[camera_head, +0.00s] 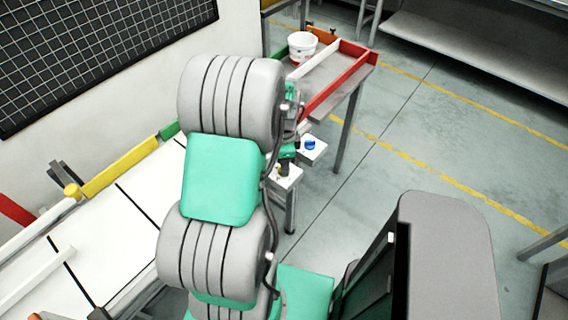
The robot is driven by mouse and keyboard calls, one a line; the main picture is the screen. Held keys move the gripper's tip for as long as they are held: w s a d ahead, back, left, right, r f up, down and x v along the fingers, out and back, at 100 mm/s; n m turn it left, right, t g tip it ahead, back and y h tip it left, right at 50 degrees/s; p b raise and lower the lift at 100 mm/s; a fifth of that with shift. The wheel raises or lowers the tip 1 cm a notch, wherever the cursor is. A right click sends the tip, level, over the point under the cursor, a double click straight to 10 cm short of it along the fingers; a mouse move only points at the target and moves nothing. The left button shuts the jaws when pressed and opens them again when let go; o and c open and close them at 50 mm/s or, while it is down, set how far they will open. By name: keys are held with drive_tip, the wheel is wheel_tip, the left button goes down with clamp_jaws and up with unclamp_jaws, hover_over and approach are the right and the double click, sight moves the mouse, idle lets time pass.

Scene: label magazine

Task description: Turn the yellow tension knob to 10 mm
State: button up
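A small yellow knob (281,171) shows on top of a white box (290,180) on a grey post, just right of my arm in the middle of the view. My arm and its end hide part of it, and no scale or mm marks can be read. My gripper (286,163) seems to be just above the yellow knob, small and mostly hidden behind green and dark arm parts. I cannot tell whether its fingers are open or shut, or whether they touch the knob.
A blue knob (310,145) sits on a second white box (315,156) close behind. A side table (345,74) with red and orange edges holds a white tub (302,47). A long white table (115,232) with coloured edge strips lies left. Open floor (420,140) lies right.

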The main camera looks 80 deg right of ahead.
drive_tip(key=shift+o, duration=0.2)
wheel_tip(320, 180, up, 8)
drive_tip(key=shift+f+b, duration=0.1)
drive_tip(key=shift+b, duration=0.2)
